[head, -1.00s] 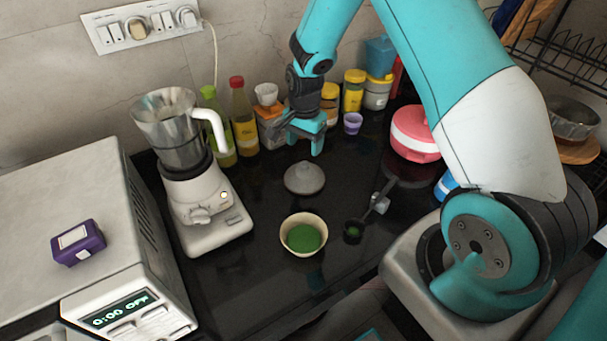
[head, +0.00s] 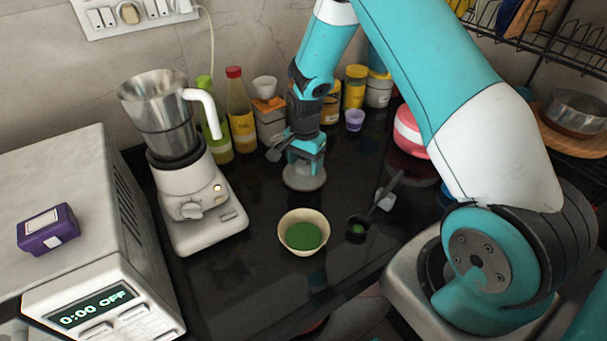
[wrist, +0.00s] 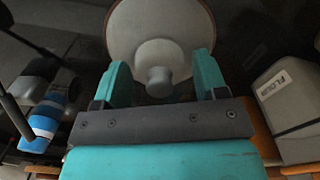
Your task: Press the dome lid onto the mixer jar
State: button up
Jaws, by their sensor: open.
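The grey dome lid (head: 303,181) lies on the black counter, knob up, with my gripper (head: 305,165) low over it. In the wrist view the lid (wrist: 125,30) shows its round rim and its knob. My gripper (wrist: 162,80) is open there, with one finger on each side of the knob; I cannot tell whether they touch it. The mixer jar (head: 160,112) is a steel jar with a white handle. It stands upright on the white mixer base (head: 190,200), left of the lid, and its top is open.
A bowl of green stuff (head: 303,232) stands in front of the lid, with a dark ladle (head: 360,224) to its right. Bottles (head: 240,112) and jars line the wall behind. A microwave (head: 65,200) bearing a purple box (head: 48,229) is at left.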

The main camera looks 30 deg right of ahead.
jog(key=c, duration=0.9)
jog(key=shift+r, duration=0.1)
jog(key=shift+c, duration=0.2)
jog(key=shift+r+p, duration=2.2)
jog(key=shift+r, duration=0.7)
